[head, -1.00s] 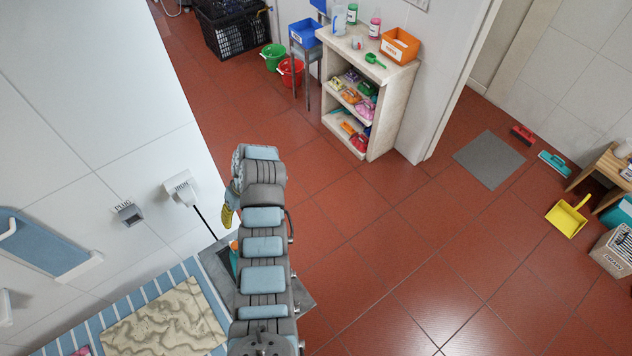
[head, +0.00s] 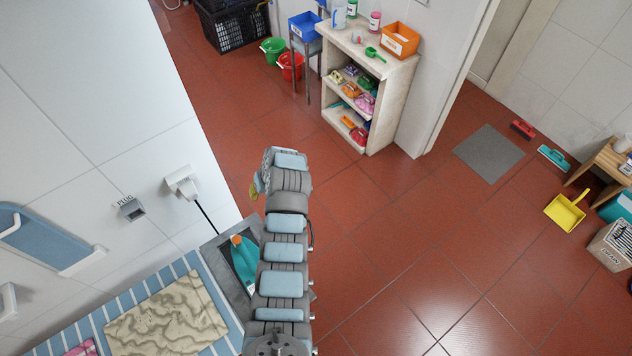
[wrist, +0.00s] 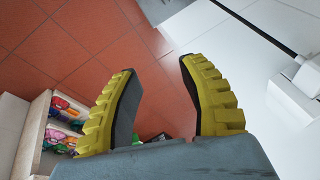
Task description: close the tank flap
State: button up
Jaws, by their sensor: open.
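A teal object with an orange end (head: 243,260), which looks like an iron, lies on a grey surface beside my arm. A dark cord from a white wall box (head: 182,183) runs down toward it. I cannot make out a tank flap or its state. My gripper (head: 255,186) is mostly hidden behind my arm in the head view, above and beyond the teal object. In the wrist view its yellow-padded fingers (wrist: 157,66) are spread apart with nothing between them. The teal object is not seen in the wrist view.
A white wall with a plug socket (head: 130,209) stands left of my arm. A shelf unit (head: 385,85) stands at the back. The red tiled floor (head: 400,220) is open to the right.

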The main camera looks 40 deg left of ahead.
jog(key=w+d+f+m+t+y+b, duration=0.1)
jog(key=w+d+t, duration=0.3)
jog(key=w, duration=0.4)
jog(key=w+d+f+m+t+y+b, duration=0.1)
jog(key=w+d+f+m+t+b, duration=0.2)
jog(key=w, duration=0.4)
jog(key=shift+w+d+f+m+t+b, duration=0.35)
jog(key=shift+d+f+t, duration=0.25)
jog(key=shift+d+t, duration=0.25)
